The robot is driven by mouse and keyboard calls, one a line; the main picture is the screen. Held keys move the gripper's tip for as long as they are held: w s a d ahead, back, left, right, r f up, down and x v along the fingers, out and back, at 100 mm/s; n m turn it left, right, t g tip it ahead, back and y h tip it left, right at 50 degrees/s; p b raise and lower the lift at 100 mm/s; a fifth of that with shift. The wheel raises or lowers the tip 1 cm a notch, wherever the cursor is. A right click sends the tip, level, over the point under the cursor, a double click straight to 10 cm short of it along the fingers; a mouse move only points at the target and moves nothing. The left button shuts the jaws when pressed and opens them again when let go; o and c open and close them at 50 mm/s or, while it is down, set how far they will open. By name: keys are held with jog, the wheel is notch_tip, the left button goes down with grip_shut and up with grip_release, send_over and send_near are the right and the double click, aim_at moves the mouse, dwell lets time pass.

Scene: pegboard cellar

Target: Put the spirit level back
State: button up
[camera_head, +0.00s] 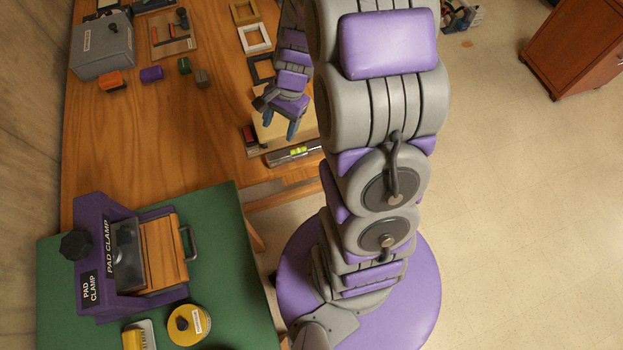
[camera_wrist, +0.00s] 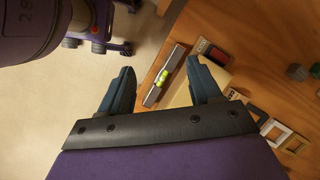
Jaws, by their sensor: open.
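The spirit level (camera_head: 281,157) is a slim grey bar with a yellow-green vial. It lies near the edge of the wooden table in the head view, beside a pale wooden block. In the wrist view the level (camera_wrist: 165,76) shows whole, slanted, between my two fingers in the picture. My gripper (camera_head: 280,122) is open and empty, with its fingers pointing down over the pale block area, next to the level. In the wrist view my gripper (camera_wrist: 160,67) has its blue-grey fingers wide apart. Neither finger visibly touches the level.
The pale block (camera_head: 271,128) and a red-and-dark item (camera_head: 250,138) sit by the level. Several square frames (camera_head: 255,39) lie further back. A grey box (camera_head: 102,47) and small coloured blocks stand at the left. A purple pad clamp (camera_head: 100,260) stands on a green-topped table (camera_head: 225,225).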

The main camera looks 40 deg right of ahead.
jog(key=s+a+r+n+g+h, duration=0.1)
jog(key=s+a+r+n, duration=0.6)
jog(key=s+r, duration=0.35)
jog(key=s+r+n+h, duration=0.1)
jog(key=s+r+n, duration=0.1)
jog(key=s, duration=0.4)
jog(key=s+r+n+h, duration=0.1)
jog(key=s+r+n, duration=0.2)
jog(key=s, duration=0.4)
jog(key=shift+s+r+n+g+h, duration=0.15)
jog(key=shift+n+g+h, duration=0.15)
jog(key=shift+n, duration=0.3)
